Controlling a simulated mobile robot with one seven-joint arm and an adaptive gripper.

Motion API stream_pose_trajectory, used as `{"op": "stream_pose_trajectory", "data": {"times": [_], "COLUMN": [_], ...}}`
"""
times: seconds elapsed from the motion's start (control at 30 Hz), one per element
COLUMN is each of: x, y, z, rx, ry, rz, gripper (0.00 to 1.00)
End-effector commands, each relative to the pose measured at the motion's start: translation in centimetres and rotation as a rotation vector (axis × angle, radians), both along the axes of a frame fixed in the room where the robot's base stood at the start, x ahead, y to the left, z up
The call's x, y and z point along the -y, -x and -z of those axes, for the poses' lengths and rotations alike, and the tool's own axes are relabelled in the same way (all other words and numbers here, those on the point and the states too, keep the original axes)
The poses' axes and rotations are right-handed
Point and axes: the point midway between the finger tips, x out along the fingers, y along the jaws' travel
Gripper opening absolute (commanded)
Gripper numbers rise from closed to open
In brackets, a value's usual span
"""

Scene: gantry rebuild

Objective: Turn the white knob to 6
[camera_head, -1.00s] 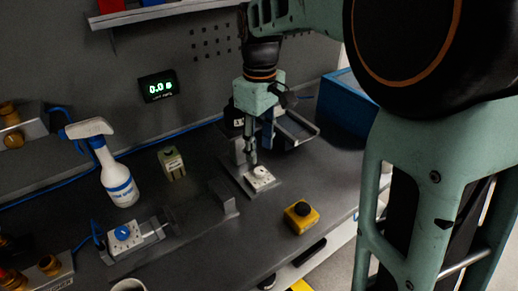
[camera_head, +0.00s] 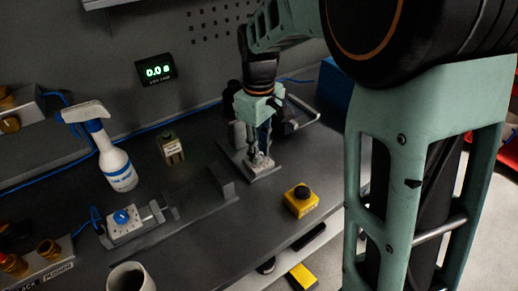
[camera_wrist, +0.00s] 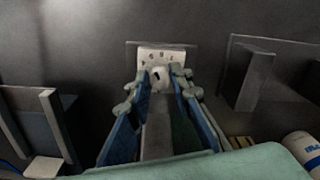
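The white knob (camera_wrist: 158,76) has a dark pointer mark and sits on a white plate (camera_wrist: 163,56) with printed digits, not all of which I can read. In the head view the plate (camera_head: 264,168) lies on the bench under my gripper, which hides most of the knob. My gripper (camera_wrist: 158,84) points down at the knob, with one fingertip on each side of it. The fingers are apart, and I see no clear contact with the knob. In the head view my gripper (camera_head: 262,150) is low over the plate.
A blue knob (camera_head: 121,217) on another white plate, a spray bottle (camera_head: 115,165) and a grey upright block (camera_head: 222,183) stand to the left. A yellow box with a black button (camera_head: 300,201) is at the right. A green display (camera_head: 157,71) hangs on the wall.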

Motion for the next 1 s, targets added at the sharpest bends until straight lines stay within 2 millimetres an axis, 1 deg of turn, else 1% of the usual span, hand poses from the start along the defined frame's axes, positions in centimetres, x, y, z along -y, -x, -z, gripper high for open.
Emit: {"op": "stream_pose_trajectory", "data": {"times": [0.03, 0.1, 0.13, 0.33, 0.47, 1.0], "x": [-0.01, -0.01, -0.01, -0.01, -0.02, -0.06], "y": [0.0, -0.01, 0.0, 0.0, 0.0, 0.0], "z": [-0.02, -0.02, -0.02, -0.07, -0.12, -0.17], "rx": [0.0, 0.0, 0.0, 0.0, 0.001, 0.001], "ry": [0.0, 0.0, 0.0, 0.0, -0.001, -0.001], "rz": [0.0, 0.0, 0.0, 0.013, 0.052, 0.396], "gripper": [0.09, 0.01, 0.0, 0.0, 0.0, 0.0]}}
